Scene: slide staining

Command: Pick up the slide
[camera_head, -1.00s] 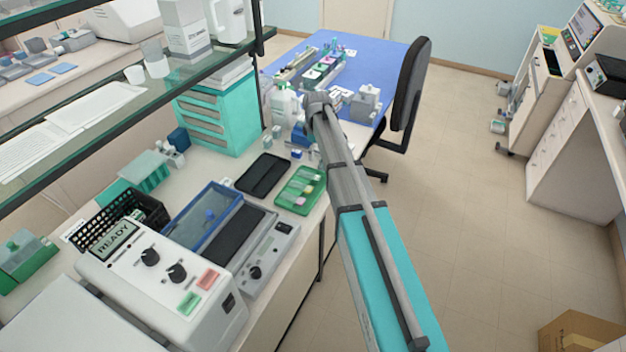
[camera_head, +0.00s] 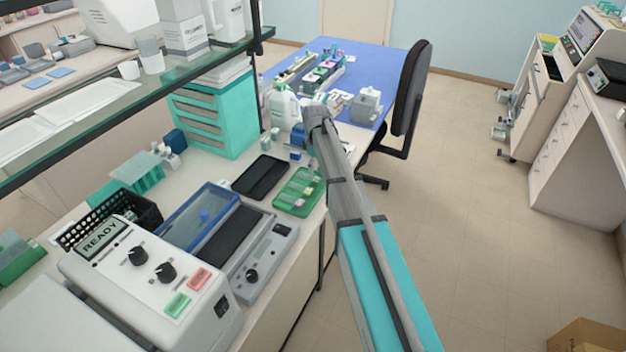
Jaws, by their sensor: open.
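I cannot make out a single slide at this size. A green tray (camera_head: 299,204) with small pale, pink and yellow pieces lies near the bench's front edge; I cannot tell whether any of them is a slide. My grey and teal arm reaches up from the bottom right, and its far end is over the gap between the bench and the blue table. My gripper's fingers are not visible; the arm itself blocks the view there.
A black tray (camera_head: 261,177) lies left of the green tray. A blue-framed box (camera_head: 200,217), a grey device (camera_head: 262,262) and a white machine reading READY (camera_head: 150,285) fill the near bench. A teal drawer unit (camera_head: 213,118) stands behind. A black chair (camera_head: 411,85) stands beside the blue table (camera_head: 385,65).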

